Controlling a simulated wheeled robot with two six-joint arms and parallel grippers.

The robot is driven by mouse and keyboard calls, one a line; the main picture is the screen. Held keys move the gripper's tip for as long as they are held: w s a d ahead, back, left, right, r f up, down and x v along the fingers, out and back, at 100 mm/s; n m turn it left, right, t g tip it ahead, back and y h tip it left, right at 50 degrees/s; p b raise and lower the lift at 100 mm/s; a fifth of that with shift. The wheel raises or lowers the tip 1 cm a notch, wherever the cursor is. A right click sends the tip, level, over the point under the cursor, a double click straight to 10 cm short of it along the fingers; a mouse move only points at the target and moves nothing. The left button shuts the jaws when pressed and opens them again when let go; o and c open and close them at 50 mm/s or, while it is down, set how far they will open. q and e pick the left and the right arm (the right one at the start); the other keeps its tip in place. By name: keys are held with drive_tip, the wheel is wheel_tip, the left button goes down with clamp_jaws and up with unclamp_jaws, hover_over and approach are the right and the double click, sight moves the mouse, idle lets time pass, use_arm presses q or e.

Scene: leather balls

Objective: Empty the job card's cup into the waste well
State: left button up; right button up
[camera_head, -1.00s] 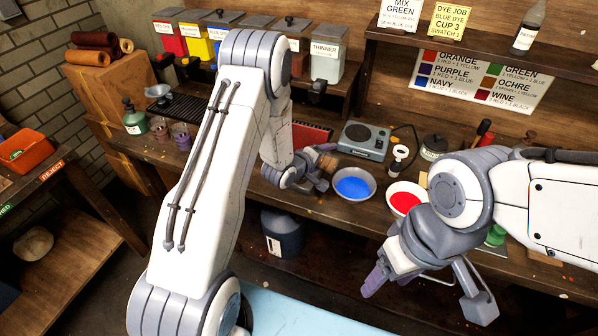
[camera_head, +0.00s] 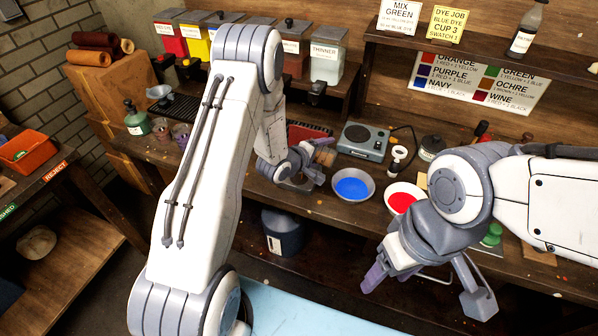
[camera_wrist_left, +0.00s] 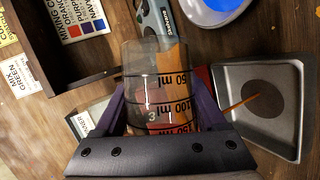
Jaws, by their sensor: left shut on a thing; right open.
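My left gripper (camera_wrist_left: 160,115) is shut on a clear graduated cup marked 3 (camera_wrist_left: 150,75); in the head view the cup (camera_head: 323,153) is small and partly covered by the fingers. Orange and red show in or through its wall; I cannot tell the contents exactly. A grey square basin with a dark round centre (camera_wrist_left: 285,75), likely the waste well, lies right of the cup in the wrist view. A thin orange line runs from beside the cup over it; I cannot tell if it is liquid. The yellow job card (camera_head: 448,22) reads blue dye, cup 3. My right gripper (camera_head: 425,285) is open and empty.
A bowl of blue dye (camera_head: 353,184) and a bowl of red dye (camera_head: 402,202) stand on the bench right of the cup. A grey scale (camera_head: 363,141) stands behind them. Several dye dispensers (camera_head: 325,65) line the back. Two cups (camera_head: 180,133) stand at the left.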

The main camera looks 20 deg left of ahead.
use_arm(q)
drive_tip(key=shift+a+r+p, duration=0.1)
drive_tip(key=shift+r+p, duration=0.35)
drive_tip(key=shift+r, duration=0.2)
drive_tip(key=shift+a+r+h+p, duration=0.2)
drive_tip(key=shift+r+h+p, duration=0.1)
drive_tip(key=shift+r+p, duration=0.3)
drive_tip(key=shift+a+r+n+h, duration=0.1)
drive_tip(key=shift+r+n+h, duration=0.35)
drive_tip(key=shift+n, duration=0.25)
idle(0.9)
drive_tip(key=shift+a+f+t, duration=0.1)
drive_tip(key=shift+f+t, duration=0.1)
drive_tip(key=shift+t, duration=0.1)
drive_tip(key=shift+r, duration=0.1)
